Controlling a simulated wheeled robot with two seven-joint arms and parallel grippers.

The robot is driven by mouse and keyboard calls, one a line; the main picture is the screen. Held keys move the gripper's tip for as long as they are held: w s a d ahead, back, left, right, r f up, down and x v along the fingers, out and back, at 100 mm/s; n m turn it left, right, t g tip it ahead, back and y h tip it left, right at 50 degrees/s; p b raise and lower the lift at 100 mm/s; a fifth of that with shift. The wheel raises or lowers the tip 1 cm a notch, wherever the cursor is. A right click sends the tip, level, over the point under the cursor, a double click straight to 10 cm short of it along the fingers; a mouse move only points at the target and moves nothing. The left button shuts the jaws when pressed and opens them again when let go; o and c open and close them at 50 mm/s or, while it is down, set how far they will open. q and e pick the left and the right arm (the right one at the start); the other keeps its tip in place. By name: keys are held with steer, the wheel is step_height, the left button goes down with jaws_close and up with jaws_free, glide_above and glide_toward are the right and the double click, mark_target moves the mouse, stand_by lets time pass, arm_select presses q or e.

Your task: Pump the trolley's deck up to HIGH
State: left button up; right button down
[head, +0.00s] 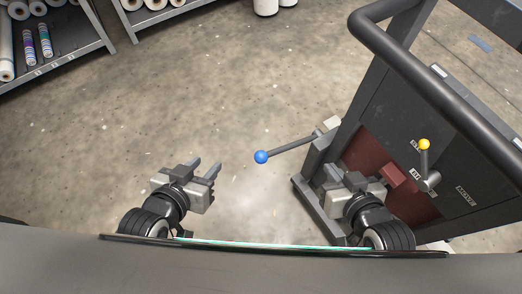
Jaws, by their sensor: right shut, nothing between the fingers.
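The trolley (385,115) stands at the right, with a thick dark push handle (395,50), a dark panel and a dark red part low down. A lever with a blue ball (261,157) sticks out from it to the left, over the floor. A short lever with a yellow ball (424,144) sits on the panel beside small labels, too small to read surely. My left gripper (204,168) is open and empty, left of the blue ball and apart from it. My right gripper (345,175) is shut and empty, in front of the trolley's lower frame. The deck's height cannot be told.
A grey shelf (70,55) with white rolls and coloured tubes stands at the upper left. Another shelf (155,15) and white rolls (266,6) are at the top. The concrete floor (190,95) between them and the trolley is clear.

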mark_target(278, 153)
arm_select(q)
steer(key=shift+d, duration=0.1)
arm_select(e)
steer(key=shift+s+d+f, duration=0.1)
steer(key=shift+s, duration=0.05)
